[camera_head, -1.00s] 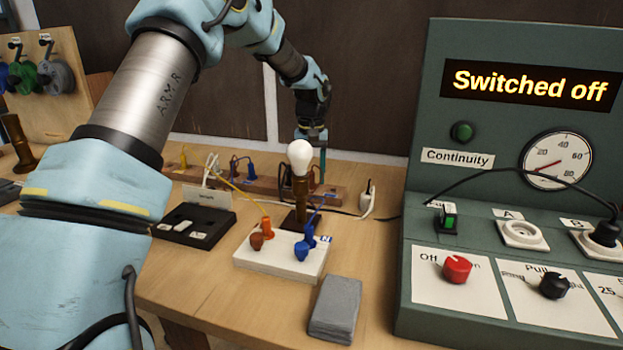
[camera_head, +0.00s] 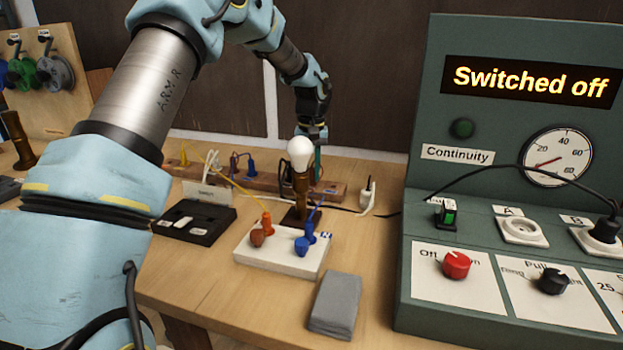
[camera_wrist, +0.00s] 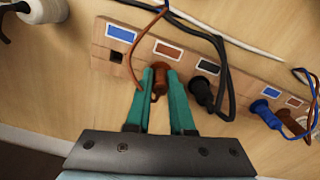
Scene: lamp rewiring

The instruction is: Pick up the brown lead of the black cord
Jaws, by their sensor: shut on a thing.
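In the wrist view, the brown lead's plug (camera_wrist: 160,79) sits between the two teal fingers of my gripper (camera_wrist: 162,84), which is shut on it. The plug is at the wooden rail (camera_wrist: 140,50), just below a brown label; I cannot tell how deep it sits. A brown wire rises past that label. The black cord (camera_wrist: 226,75) loops down right of the plug, beside a black plug (camera_wrist: 203,92). In the head view, my gripper (camera_head: 311,143) is behind the lamp bulb (camera_head: 300,153), and the brown plug cannot be made out.
A blue plug (camera_wrist: 261,108) stands on the rail to the right. An empty socket (camera_wrist: 116,57) is left of my fingers. The lamp, a white block (camera_head: 281,262) with leads and a grey block (camera_head: 335,305) stand in front. The green test panel (camera_head: 420,200) reads "Switched off".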

